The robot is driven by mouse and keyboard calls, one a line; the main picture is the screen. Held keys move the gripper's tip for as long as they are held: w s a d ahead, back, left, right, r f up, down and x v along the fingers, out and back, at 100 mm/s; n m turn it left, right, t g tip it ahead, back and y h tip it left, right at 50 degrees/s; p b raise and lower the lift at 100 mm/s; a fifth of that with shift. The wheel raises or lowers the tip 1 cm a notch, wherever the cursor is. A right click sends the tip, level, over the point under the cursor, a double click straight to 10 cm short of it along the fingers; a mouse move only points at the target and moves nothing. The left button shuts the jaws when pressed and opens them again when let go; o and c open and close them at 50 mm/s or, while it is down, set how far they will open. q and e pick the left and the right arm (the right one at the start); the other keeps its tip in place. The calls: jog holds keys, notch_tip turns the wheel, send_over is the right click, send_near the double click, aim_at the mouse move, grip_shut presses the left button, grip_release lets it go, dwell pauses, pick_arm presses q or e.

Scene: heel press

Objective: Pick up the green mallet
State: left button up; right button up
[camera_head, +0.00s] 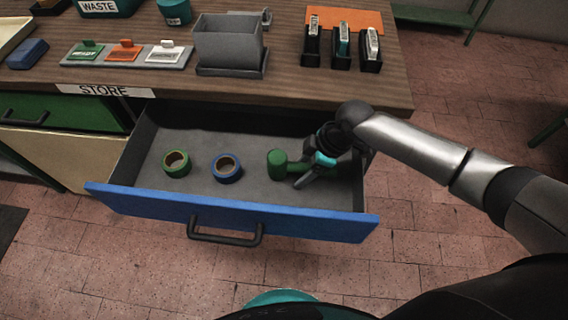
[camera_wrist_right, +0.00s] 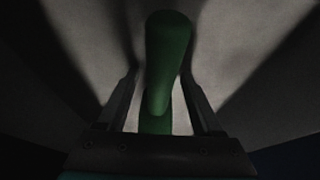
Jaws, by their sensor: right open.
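The green mallet (camera_head: 277,164) lies in the open blue-fronted drawer (camera_head: 230,212), on its grey floor, right of the blue tape roll. Its head and part of its handle show in the head view; my right gripper covers the rest. My right gripper (camera_head: 303,180) is inside the drawer at the mallet's handle. In the right wrist view the mallet (camera_wrist_right: 168,60) runs between the two open fingers (camera_wrist_right: 157,110), with a gap visible on the right side. My left gripper is not in view.
A green tape roll (camera_head: 177,164) and a blue tape roll (camera_head: 227,168) lie in the drawer's left and middle. The drawer walls and the tabletop edge (camera_head: 300,98) surround my right gripper. On the table stand a grey bin (camera_head: 228,42) and several black holders (camera_head: 341,58).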

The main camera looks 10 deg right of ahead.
grip_shut()
dwell(0.4)
jog(key=shift+w, duration=0.1)
